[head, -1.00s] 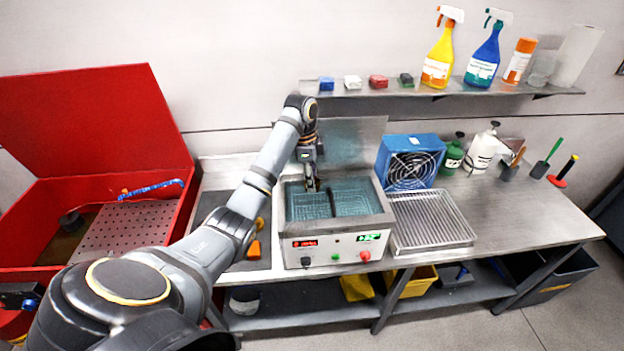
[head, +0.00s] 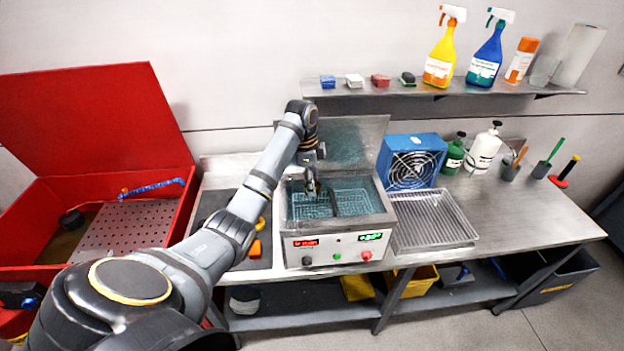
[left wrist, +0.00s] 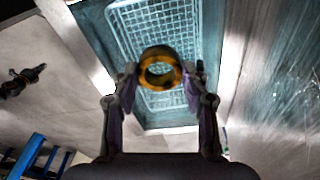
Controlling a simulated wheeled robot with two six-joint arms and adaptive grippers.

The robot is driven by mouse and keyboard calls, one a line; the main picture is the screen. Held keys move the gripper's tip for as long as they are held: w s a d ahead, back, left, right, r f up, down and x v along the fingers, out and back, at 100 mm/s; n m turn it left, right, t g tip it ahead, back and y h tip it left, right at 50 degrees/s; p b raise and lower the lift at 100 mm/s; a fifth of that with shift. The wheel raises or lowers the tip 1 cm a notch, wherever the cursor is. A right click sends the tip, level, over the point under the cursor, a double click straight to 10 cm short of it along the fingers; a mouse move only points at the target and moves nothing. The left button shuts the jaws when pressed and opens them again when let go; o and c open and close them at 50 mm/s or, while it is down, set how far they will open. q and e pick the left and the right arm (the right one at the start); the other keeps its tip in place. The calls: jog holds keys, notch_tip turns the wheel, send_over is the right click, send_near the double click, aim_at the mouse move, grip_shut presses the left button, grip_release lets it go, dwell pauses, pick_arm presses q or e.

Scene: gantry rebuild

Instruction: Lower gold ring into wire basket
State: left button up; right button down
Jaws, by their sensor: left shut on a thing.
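My left gripper (left wrist: 162,78) is shut on the gold ring (left wrist: 159,54), which has dark patches and sits between the fingertips in the left wrist view. The wire basket (left wrist: 158,22) lies below and beyond the ring, inside the water-filled tank of the ultrasonic cleaner (head: 336,248). In the head view the left gripper (head: 312,188) is over the left part of the tank, and the basket (head: 350,200) shows under the bluish water. The ring is too small to make out there. I cannot tell the exact height of the ring above the basket.
The cleaner's raised lid (head: 345,142) stands behind the tank. A blue fan (head: 411,161) and a wire drying rack (head: 432,220) are to its right. A red open bin (head: 110,225) stands at the left. A shelf (head: 440,88) with spray bottles runs above.

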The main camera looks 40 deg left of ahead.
pick_arm(q)
jog(key=shift+f+b, duration=1.15)
jog(key=shift+f, duration=3.1)
jog(key=shift+f+b, duration=0.4)
jog(key=shift+f, duration=0.55)
jog(key=shift+f+b, duration=0.65)
jog(key=shift+f, duration=0.9)
jog(key=o, duration=1.4)
